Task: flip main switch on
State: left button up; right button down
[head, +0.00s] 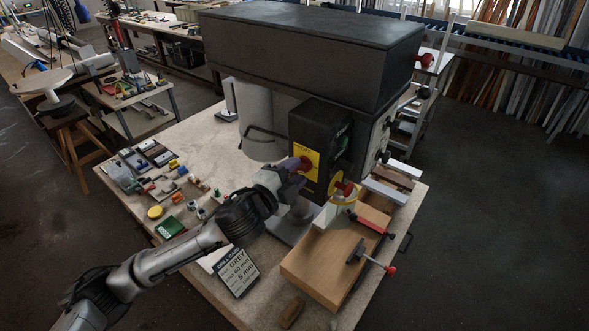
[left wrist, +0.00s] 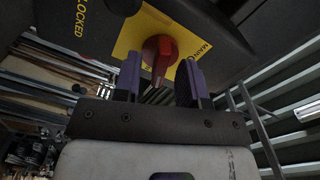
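The main switch is a red rotary knob (left wrist: 160,55) on a yellow plate (left wrist: 128,42) on the dark machine's front. In the head view the yellow plate (head: 308,152) shows, with the red knob (head: 305,163) partly covered by my gripper. My left gripper (left wrist: 160,68) is open, with purple fingers on either side of the knob's lower part. The fingers look apart from the knob, but contact is hard to judge. In the head view the left gripper (head: 295,176) reaches the switch from the left. My right gripper is not in view.
A red knob on a yellow ring (head: 345,190) sits just right of the switch. Below are a wooden board (head: 325,262), a clamp (head: 372,256) and a sign reading GREY (head: 239,274). Small parts crowd the bench's left side.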

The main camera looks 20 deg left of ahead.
pick_arm(q)
jog(key=shift+w, duration=0.15)
jog(key=shift+c, duration=0.4)
grip_shut()
jog(key=m+p, duration=0.3)
jog(key=m, duration=0.1)
jog(key=shift+o, duration=0.4)
grip_release()
